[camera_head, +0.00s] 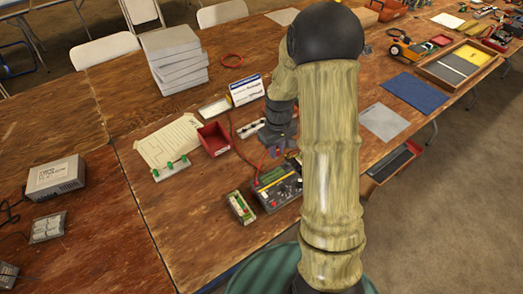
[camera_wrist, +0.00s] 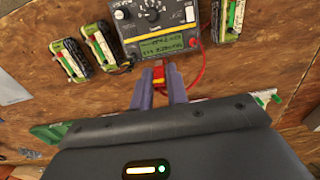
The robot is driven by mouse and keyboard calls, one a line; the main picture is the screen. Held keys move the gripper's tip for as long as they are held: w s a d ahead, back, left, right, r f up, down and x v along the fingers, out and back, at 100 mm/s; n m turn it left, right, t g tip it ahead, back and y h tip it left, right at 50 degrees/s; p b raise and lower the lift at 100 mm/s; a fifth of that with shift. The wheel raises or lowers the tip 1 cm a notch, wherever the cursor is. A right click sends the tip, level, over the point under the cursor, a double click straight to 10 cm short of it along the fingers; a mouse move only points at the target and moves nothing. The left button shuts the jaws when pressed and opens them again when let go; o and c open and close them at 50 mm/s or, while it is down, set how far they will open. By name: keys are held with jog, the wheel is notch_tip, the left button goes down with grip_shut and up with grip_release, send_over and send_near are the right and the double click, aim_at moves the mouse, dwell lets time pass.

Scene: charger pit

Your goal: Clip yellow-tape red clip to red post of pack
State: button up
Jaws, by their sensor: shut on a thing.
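My gripper (camera_wrist: 159,80) is shut on a red clip (camera_wrist: 158,71) in the wrist view. A small yellowish patch shows on the clip, and a red lead curves from it to the right. The charger (camera_wrist: 150,28), a dark box with a knob and green display, stands just beyond the fingertips. Two green-and-white packs (camera_wrist: 70,60) lie left of it, and another pack (camera_wrist: 228,20) lies to its right. Red posts cannot be made out on them. In the head view my gripper (camera_head: 276,150) is low over the table behind the charger (camera_head: 279,186); the arm hides part of this area.
In the head view a red bin (camera_head: 214,139), a paper sheet (camera_head: 168,142) and a white strip with green pieces (camera_head: 170,169) lie to the left. A pile of grey slabs (camera_head: 178,65) stands behind.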

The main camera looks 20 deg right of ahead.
jog(key=d+f+p, duration=0.1)
jog(key=d+f, duration=0.2)
jog(key=d, duration=1.2)
jog(key=shift+f, duration=0.3)
jog(key=shift+w, duration=0.1)
jog(key=shift+f, duration=0.2)
jog(key=shift+f+b, duration=1.8)
jog(key=shift+f, duration=1.55)
jog(key=shift+f, duration=0.15)
